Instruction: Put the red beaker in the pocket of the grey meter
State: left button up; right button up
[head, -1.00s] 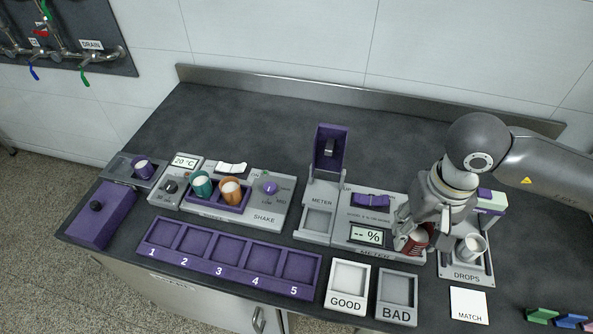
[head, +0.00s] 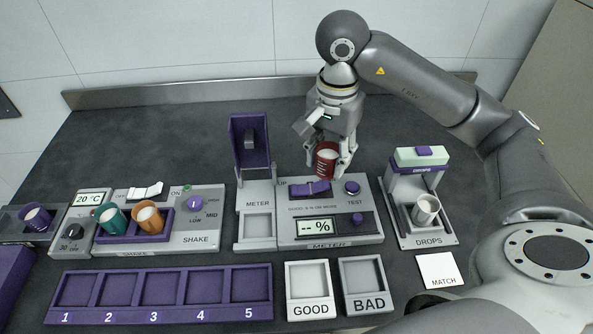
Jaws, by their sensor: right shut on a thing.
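The red beaker (head: 326,160) is held upright in my right gripper (head: 328,158), which is shut on it above the back of the grey meter (head: 368,236). Pale contents show at its top. The meter's square pocket (head: 258,226) is empty, and its purple lid (head: 250,147) stands open behind it. The beaker is to the right of the lid and apart from the pocket. The meter's display (head: 315,227) reads "-- %". My left gripper is not in view.
A drops station (head: 437,238) with a white beaker (head: 425,209) stands to the right. Teal (head: 110,218) and orange (head: 149,217) beakers sit in the shaker at left. The GOOD (head: 308,276) and BAD (head: 362,273) trays and the numbered purple rack (head: 160,267) are empty.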

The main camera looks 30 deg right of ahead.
jog(key=w+d+f, duration=0.2)
jog(key=w+f, duration=0.1)
jog(key=w+d+f+p, duration=0.1)
jog(key=w+d+f, duration=0.1)
jog(key=w+f, duration=0.1)
jog(key=w+d+f, duration=0.2)
jog(key=w+d, duration=0.1)
jog(key=w, duration=0.1)
jog(key=shift+f, duration=0.4)
jog(key=shift+w+d+f+p, duration=0.2)
jog(key=shift+d+f+p, duration=0.1)
jog(key=shift+f, duration=0.1)
notch_tip(320, 180, down, 3)
jog(key=shift+r+p, duration=0.1)
jog(key=shift+p, duration=0.35)
jog(key=shift+a, duration=0.1)
jog(key=shift+f+b, duration=0.25)
jog(key=shift+b, duration=0.05)
jog(key=o, duration=1)
jog(key=shift+r, duration=0.1)
